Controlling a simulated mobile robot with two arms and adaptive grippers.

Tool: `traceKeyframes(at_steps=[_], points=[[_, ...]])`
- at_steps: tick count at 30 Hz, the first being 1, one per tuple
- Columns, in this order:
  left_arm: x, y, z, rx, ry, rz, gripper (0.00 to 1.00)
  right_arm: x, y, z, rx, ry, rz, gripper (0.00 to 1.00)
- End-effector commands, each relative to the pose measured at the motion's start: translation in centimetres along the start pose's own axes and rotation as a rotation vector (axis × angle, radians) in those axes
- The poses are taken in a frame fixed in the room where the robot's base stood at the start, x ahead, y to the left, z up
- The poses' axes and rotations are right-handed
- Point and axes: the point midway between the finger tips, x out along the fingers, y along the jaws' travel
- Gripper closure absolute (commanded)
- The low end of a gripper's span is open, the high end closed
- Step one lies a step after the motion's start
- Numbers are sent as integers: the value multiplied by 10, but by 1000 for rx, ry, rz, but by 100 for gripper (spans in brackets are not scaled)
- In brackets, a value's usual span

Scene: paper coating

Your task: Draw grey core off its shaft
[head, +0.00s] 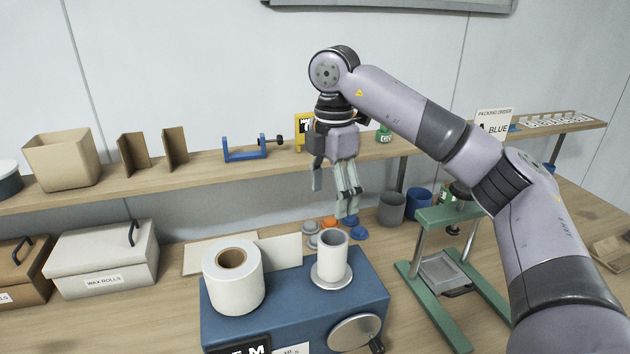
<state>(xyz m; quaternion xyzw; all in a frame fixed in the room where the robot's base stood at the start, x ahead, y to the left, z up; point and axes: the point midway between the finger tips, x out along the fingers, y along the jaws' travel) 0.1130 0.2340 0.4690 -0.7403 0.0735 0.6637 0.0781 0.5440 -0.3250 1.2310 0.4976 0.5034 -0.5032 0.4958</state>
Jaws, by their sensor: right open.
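The grey core (333,258) is a pale grey open-topped tube standing upright on a round flange (331,278) at the right of the blue machine (300,318). The shaft inside the core is hidden. My right gripper (347,212) is open and empty, pointing down above and slightly behind the core, apart from it. My left gripper is not in view.
A large white roll with a brown core (233,278) stands on the machine's left. A crank wheel (354,333) is on its front. A green press (440,260) stands to the right. Coloured lids (329,222) and cups (391,209) lie behind. A shelf (220,165) crosses the back.

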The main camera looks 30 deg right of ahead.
Motion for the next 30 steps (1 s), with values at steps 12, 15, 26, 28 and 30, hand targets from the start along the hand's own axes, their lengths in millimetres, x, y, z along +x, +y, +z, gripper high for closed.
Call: traceKeyframes(at_steps=[12, 15, 26, 28, 30], points=[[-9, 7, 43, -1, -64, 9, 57, 48, -2, 2, 4, -4, -7, 27], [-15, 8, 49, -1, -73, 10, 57, 68, -2, 2, 4, -4, -5, 27], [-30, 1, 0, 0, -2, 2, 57, 137, -2, 2, 2, -3, -5, 27], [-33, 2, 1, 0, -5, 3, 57, 148, -2, 2, 2, -3, -5, 27], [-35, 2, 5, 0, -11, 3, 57, 157, -1, 2, 3, -2, -3, 27]])
